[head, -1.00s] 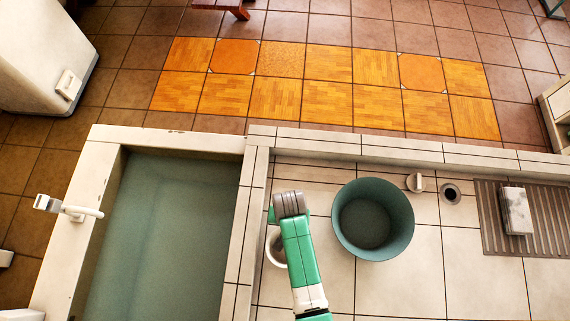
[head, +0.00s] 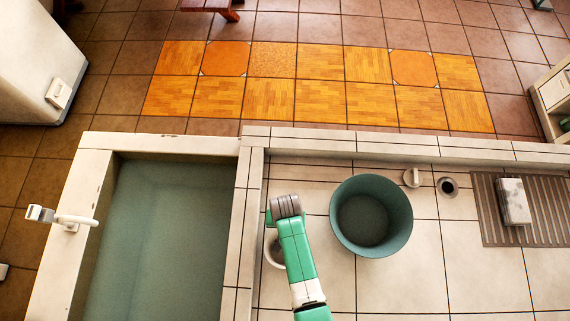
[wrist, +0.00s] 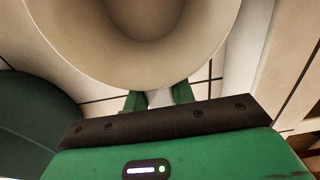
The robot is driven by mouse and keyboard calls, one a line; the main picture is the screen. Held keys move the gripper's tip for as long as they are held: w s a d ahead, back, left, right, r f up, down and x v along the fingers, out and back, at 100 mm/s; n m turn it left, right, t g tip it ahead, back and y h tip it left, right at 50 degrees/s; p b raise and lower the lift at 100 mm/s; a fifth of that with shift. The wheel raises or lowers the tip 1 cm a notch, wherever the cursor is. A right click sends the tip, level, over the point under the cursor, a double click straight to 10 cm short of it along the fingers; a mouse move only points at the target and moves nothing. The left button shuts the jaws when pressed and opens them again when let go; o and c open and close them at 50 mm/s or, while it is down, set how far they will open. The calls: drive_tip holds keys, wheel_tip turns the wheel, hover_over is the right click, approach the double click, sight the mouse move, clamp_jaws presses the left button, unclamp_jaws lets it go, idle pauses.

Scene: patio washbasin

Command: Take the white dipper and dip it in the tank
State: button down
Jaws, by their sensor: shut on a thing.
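The white dipper (head: 272,253) is on the tiled counter side, just right of the tank, partly hidden by my arm in the head view. In the wrist view, its round, pale bowl (wrist: 140,62) fills the top of the picture with its hollow facing the camera. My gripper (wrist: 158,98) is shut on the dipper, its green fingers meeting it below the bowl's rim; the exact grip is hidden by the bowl. The tank (head: 160,147) is a pale-walled basin at left, full of bluish-green water (head: 150,240).
A teal bucket (head: 400,225) stands right of my arm. A drain hole (head: 447,187), a small white fitting (head: 412,177) and a slatted rack (head: 487,215) lie farther right. A white tap (head: 75,220) juts over the tank's left wall. A tiled ledge (head: 245,180) separates tank and counter.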

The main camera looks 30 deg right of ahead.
wheel_tip(320, 180, up, 10)
drive_tip(key=shift+p, duration=1.05)
drive_tip(key=shift+w, duration=0.1)
